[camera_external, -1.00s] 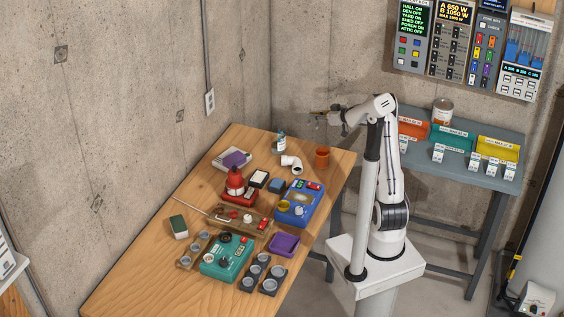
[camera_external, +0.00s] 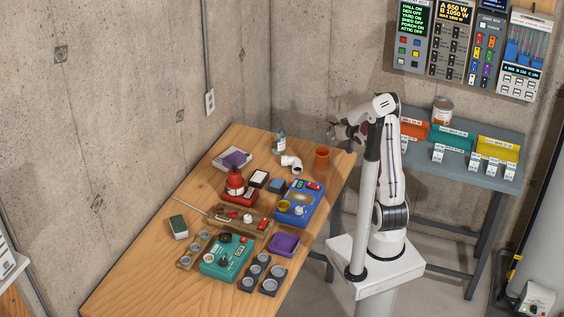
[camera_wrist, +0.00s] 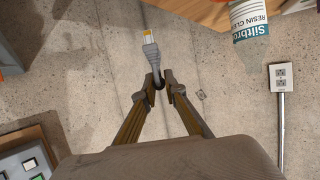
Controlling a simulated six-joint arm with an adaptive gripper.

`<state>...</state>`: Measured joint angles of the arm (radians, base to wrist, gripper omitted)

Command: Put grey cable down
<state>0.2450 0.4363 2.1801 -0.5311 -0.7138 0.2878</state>
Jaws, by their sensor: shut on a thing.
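In the wrist view my gripper (camera_wrist: 158,84) is shut on the grey cable (camera_wrist: 151,54). A short grey end with a yellow-tipped plug sticks out beyond the fingertips. The rest of the cable is hidden or out of view. In the external view my gripper (camera_external: 334,131) is in the air near the far right end of the wooden table (camera_external: 130,272). The cable is too small to make out there.
An orange cup (camera_external: 322,158), a labelled bottle (camera_external: 279,142) and a white pipe elbow (camera_external: 292,163) stand at the table's far end. The bottle also shows in the wrist view (camera_wrist: 250,20). The table's near left part is bare. Coloured bins (camera_external: 497,149) line the grey bench.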

